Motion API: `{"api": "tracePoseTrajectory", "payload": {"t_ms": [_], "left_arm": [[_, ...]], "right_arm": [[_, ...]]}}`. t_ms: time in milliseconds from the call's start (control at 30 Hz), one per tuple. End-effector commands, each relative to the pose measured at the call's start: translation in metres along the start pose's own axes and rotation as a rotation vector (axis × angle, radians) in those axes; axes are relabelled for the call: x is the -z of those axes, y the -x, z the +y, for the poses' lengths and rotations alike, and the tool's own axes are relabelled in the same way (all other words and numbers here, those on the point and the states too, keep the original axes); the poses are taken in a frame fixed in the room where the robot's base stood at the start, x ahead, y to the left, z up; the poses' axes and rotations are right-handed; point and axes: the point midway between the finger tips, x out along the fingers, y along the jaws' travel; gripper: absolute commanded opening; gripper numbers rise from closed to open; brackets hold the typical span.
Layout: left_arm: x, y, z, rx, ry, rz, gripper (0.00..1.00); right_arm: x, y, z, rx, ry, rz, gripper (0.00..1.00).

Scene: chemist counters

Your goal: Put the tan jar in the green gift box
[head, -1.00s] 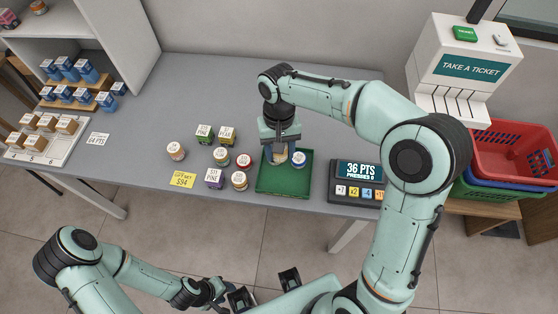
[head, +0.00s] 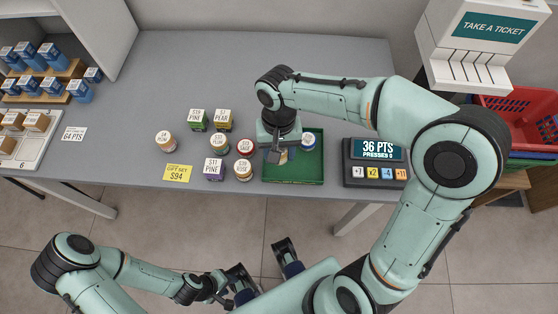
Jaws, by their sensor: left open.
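The green gift box (head: 309,173) is an open, shallow tray on the grey counter. Inside it, a tan jar (head: 283,157) shows only in part under my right gripper (head: 280,150), and a blue jar with a white lid (head: 308,141) stands to its right. My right gripper reaches down over the box's left half. Its fingers are hidden by the hand, so I cannot tell whether it grips the tan jar. Another tan-sided jar with a white lid (head: 165,141) stands on the counter to the left. My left gripper (head: 264,268) is open and empty, low in front of the counter.
Several jars and small boxes, including a purple box (head: 214,170), stand close left of the gift box. A points register (head: 375,163) stands to the right. The counter behind is clear.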

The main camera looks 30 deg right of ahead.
Motion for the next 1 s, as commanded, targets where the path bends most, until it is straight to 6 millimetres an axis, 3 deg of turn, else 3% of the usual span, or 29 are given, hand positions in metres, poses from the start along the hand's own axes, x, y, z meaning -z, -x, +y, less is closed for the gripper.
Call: {"api": "tracePoseTrajectory", "payload": {"t_ms": [400, 867, 900, 1000], "left_arm": [[0.004, -0.006, -0.001, -0.003, -0.002, 0.011, 0.43], [0.005, -0.008, -0.001, -0.004, -0.002, 0.016, 0.43], [0.006, -0.008, -0.001, -0.004, -0.002, 0.017, 0.43], [0.006, -0.008, -0.001, -0.004, -0.002, 0.017, 0.43]], "right_arm": [[0.006, -0.049, 0.0, -0.001, -0.001, -0.002, 0.15], [0.007, -0.057, 0.0, 0.001, 0.0, 0.001, 0.15], [0.007, -0.057, 0.0, 0.001, 0.0, 0.001, 0.54], [0.007, -0.056, 0.0, 0.001, 0.0, 0.001, 0.58]]}}
